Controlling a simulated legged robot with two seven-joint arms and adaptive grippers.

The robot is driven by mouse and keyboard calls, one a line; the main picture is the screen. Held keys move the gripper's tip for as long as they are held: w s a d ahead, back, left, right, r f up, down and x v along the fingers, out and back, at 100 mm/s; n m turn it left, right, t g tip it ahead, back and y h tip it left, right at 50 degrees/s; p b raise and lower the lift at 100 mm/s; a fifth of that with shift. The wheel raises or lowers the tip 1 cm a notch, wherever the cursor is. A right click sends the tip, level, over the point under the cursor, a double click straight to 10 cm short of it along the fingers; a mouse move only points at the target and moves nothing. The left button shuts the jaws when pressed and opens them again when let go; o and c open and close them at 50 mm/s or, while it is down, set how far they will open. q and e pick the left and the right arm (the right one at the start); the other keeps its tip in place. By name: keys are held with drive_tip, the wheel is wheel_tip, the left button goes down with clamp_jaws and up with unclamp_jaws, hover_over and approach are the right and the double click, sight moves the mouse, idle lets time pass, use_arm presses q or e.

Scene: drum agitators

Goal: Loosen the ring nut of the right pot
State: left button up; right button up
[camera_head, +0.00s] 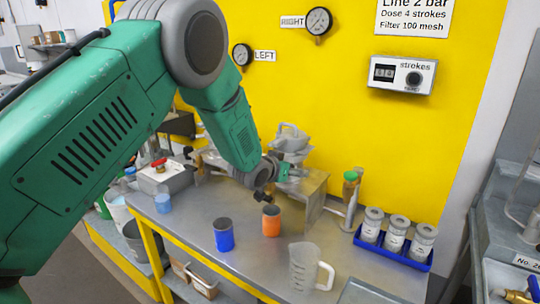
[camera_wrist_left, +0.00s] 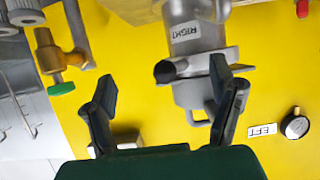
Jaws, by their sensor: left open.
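The right pot, a grey metal vessel (camera_head: 291,143), stands at the back of the bench, partly hidden by my left arm. In the left wrist view its body (camera_wrist_left: 192,32) bears a "RIGHT" label and appears upside down. A flat grey collar with a dark stub (camera_wrist_left: 204,64) crosses it; I cannot tell for certain whether this is the ring nut. A grey loop handle (camera_wrist_left: 192,98) is beside the collar. My left gripper (camera_head: 272,184) is in front of the pot. In the wrist view its fingers (camera_wrist_left: 162,80) are apart with nothing held. My right gripper is out of view.
A blue cup (camera_head: 224,237), an orange cup (camera_head: 271,222) and a clear jug (camera_head: 305,268) stand on the bench in front. A blue tray (camera_head: 393,253) holds three jars at right. A green-topped valve pipe (camera_head: 351,190) rises beside the pot stand.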

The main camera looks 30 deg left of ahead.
use_arm(q)
drive_tip(key=p+v, duration=0.2)
drive_tip(key=v, duration=0.4)
drive_tip(key=shift+p, duration=0.3)
drive_tip(key=shift+a+r, duration=0.1)
idle(0.3)
